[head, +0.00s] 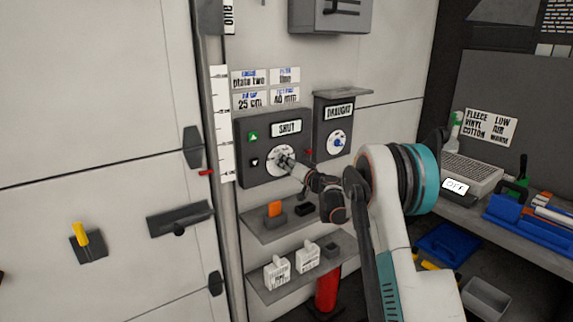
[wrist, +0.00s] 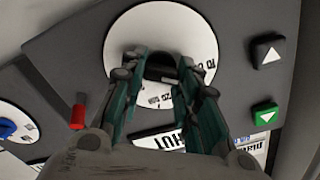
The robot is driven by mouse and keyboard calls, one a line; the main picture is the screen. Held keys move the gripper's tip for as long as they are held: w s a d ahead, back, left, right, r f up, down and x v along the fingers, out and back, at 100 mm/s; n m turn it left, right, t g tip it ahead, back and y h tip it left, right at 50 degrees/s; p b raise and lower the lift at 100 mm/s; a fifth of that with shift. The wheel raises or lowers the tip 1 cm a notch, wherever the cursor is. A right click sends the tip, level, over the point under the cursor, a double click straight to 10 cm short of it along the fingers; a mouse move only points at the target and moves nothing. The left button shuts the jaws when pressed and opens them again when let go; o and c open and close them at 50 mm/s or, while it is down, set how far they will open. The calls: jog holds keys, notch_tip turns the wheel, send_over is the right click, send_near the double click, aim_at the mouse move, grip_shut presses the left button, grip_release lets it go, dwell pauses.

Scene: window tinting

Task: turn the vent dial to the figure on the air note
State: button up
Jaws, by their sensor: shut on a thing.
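A grey panel (head: 246,131) on the wall carries a SHUT display (head: 287,129) and a round white dial with figures (head: 271,153). My gripper (head: 287,163) reaches the dial from the right and is shut on its dark knob. In the wrist view my gripper (wrist: 160,72) has a finger on each side of the black knob (wrist: 161,60), over the white dial (wrist: 150,25). The fingers hide part of the figures, and the pointer's setting cannot be read. Small notes above the panel include one reading 25 cm (head: 250,99) and one reading 40 mm (head: 285,97).
A DRAUGHT box (head: 338,112) with a blue-centred dial stands right of the panel. A small red part (wrist: 78,111) sits close to my fingers. Shelves (head: 290,225) with small items lie below.

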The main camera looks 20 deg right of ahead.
jog(key=m, duration=0.6)
jog(key=shift+d+f, duration=0.1)
jog(key=m, duration=0.6)
jog(key=shift+f+m, duration=0.1)
jog(key=shift+m, duration=0.2)
jog(key=m, duration=1.2)
jog(key=shift+f, duration=0.25)
jog(key=shift+s, duration=0.1)
jog(key=o, duration=1.1)
jog(key=shift+c, duration=0.2)
